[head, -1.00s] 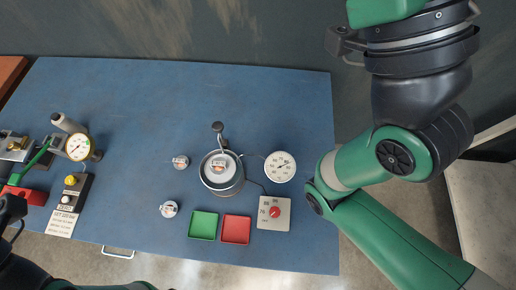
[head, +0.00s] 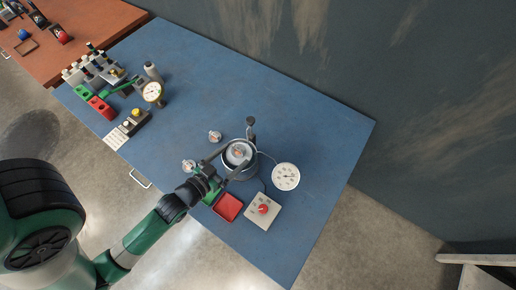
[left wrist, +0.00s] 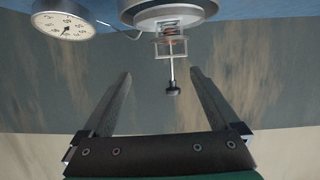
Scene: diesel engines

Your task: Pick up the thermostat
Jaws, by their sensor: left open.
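One round, silver thermostat (head: 238,152) shows in the mouth of a grey metal pot (head: 252,170) near the front of the blue table. Two similar thermostats lie on the table, one behind left of the pot (head: 215,136) and one at its left (head: 189,166). My left gripper (head: 236,158) is open, its fingers reaching over the pot from the front left; contact cannot be told. In the left wrist view the open fingers (left wrist: 160,74) have nothing between them. A wire frame with a copper-coloured coil (left wrist: 172,38) and a black knob shows beyond. My right gripper is out of view.
A white dial (head: 285,177) and a box with a red knob (head: 263,210) stand right of the pot. A red tray (head: 228,207) and a partly hidden green tray (head: 212,195) lie in front. Gauges and fixtures stand far left. The table's back middle is clear.

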